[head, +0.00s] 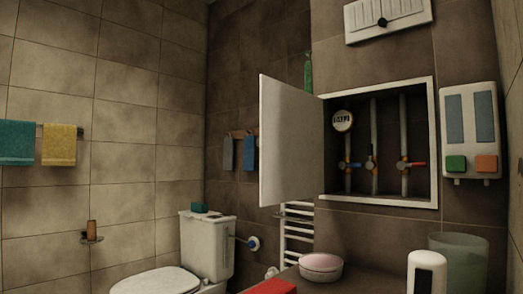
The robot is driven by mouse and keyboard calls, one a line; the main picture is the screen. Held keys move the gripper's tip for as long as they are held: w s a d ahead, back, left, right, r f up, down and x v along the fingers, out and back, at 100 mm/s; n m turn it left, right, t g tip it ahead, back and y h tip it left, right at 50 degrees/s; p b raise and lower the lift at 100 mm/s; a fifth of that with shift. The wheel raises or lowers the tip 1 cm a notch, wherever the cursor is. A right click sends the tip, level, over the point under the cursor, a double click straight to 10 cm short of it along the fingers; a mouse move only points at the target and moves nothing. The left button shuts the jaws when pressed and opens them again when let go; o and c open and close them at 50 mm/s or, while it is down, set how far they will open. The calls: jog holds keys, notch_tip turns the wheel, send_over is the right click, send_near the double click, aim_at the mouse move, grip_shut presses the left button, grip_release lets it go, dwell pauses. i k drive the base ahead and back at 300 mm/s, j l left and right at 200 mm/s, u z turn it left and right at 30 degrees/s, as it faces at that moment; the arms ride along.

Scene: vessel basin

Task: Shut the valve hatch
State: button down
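The valve hatch (290,142) is a pale flat door on the brown tiled wall. It stands wide open, swung out to the left of its white-framed recess (436,140). Inside the recess are a round meter (343,121), upright grey pipes (404,122) and several small valves, one with a red handle (417,164) and one with a blue handle. The door's left edge is its free edge, nearer to me. The side towards the recess looks like the hinge side. My gripper does not show in this view.
A dispenser (470,118) hangs right of the recess, and a vent panel (388,16) is above it. Below are a counter with a pink round box (321,267), a white canister (426,272) and a red item (270,287). A toilet (207,249) and a towel radiator (298,232) are lower left.

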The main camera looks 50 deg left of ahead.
aim_at(290, 142)
jog(key=k+j+u, duration=0.1)
jog(key=j, duration=0.85)
jog(key=k+j, duration=0.15)
jog(key=j, duration=0.8)
jog(key=k+j+u, duration=0.15)
jog(key=j, duration=0.75)
jog(key=k+j+z, duration=0.2)
jog(key=j+z, duration=0.15)
jog(key=j, duration=0.25)
jog(key=k+j+z, duration=0.2)
jog(key=i+l, duration=0.35)
jog(key=i, duration=0.15)
